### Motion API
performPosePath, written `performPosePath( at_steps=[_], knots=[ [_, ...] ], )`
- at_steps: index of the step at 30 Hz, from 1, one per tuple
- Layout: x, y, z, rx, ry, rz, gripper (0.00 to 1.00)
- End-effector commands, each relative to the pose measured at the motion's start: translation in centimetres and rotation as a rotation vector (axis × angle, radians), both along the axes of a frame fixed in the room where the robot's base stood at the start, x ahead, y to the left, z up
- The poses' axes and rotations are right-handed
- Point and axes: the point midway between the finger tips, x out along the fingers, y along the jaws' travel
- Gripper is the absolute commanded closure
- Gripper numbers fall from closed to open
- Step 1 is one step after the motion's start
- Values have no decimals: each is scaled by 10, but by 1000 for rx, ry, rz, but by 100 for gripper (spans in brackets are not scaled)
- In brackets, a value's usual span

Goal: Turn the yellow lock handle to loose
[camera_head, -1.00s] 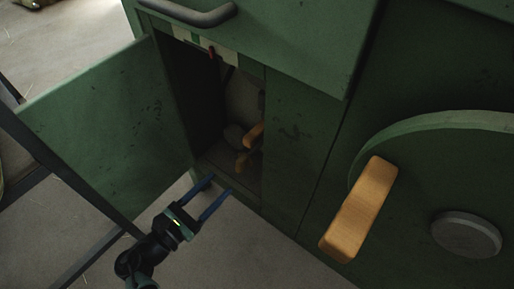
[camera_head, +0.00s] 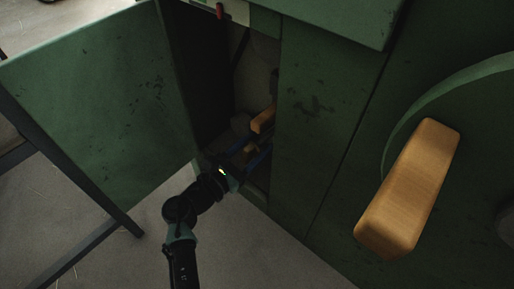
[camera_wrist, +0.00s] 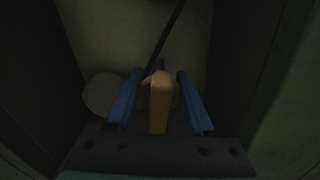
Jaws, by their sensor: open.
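The yellow lock handle (camera_wrist: 158,103) is inside the dark cabinet opening. In the wrist view it lies between the two blue fingers of my gripper (camera_wrist: 158,100), with a gap on each side. In the head view the handle (camera_head: 262,120) shows as orange-yellow pieces just inside the opening. My gripper (camera_head: 250,158) reaches into the opening there, its blue fingers partly hidden around the lower piece. The gripper is open. Whether the fingers touch the handle cannot be told.
A green door (camera_head: 100,105) stands open at the left of the cabinet. A green panel (camera_head: 315,120) bounds the opening on the right. A large wooden handle (camera_head: 410,190) on a green wheel stands further right. A round grey shape (camera_wrist: 105,94) lies left of the handle inside.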

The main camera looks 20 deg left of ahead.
Motion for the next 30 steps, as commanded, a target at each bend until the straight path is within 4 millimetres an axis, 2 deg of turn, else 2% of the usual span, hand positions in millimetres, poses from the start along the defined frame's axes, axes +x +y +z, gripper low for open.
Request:
performPosePath(
  at_steps=[8,11,17,18,30],
  knots=[
    [2,-1,1,0,0,1,48],
    [2,0,0,0,0,1,62],
    [2,0,0,0,0,1,98],
    [2,0,0,0,0,1,100],
    [1,-1,0,59,-22,1,100]
  ],
)
